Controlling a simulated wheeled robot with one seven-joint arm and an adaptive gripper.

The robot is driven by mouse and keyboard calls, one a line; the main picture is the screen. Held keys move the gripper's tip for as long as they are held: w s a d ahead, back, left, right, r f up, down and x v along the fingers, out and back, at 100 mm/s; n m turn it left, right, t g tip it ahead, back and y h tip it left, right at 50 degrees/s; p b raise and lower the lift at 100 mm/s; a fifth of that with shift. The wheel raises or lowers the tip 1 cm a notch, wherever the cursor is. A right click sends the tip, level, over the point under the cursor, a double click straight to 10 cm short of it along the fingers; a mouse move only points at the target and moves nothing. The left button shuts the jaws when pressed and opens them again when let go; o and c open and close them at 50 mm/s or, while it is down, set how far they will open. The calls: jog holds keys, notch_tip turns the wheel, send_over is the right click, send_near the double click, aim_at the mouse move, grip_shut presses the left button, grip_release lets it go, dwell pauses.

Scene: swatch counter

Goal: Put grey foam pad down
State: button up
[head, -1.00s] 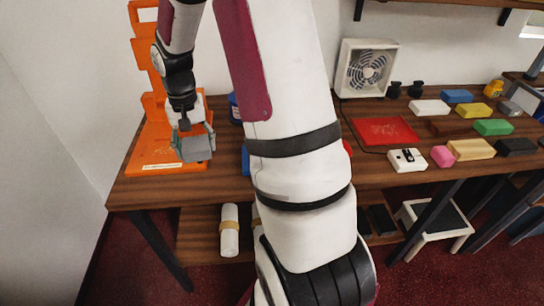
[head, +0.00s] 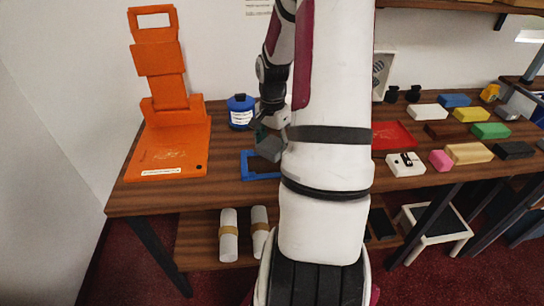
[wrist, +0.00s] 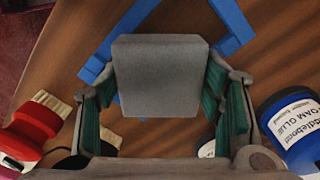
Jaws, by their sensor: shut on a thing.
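The grey foam pad (wrist: 162,75) is a block held between the green-lined fingers of my gripper (wrist: 165,105) in the wrist view. In the head view my gripper (head: 268,137) holds the grey pad (head: 270,149) above the counter, partly hidden by my arm. A blue frame (head: 247,166) lies on the counter just below the pad. In the wrist view the blue frame (wrist: 229,22) shows behind the pad, with its middle hidden by it.
An orange stand (head: 165,145) is at the left. A blue foam glue jar (head: 240,110) stands behind the frame. A red brush (wrist: 30,130) is near my gripper in the wrist view. A red tray (head: 393,136) and several coloured blocks fill the right side of the counter (head: 225,190).

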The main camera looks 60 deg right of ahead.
jog(key=shift+f, duration=2.1)
jog(key=shift+f, duration=0.15)
jog(key=o, duration=0.8)
jog(key=shift+o, duration=0.2)
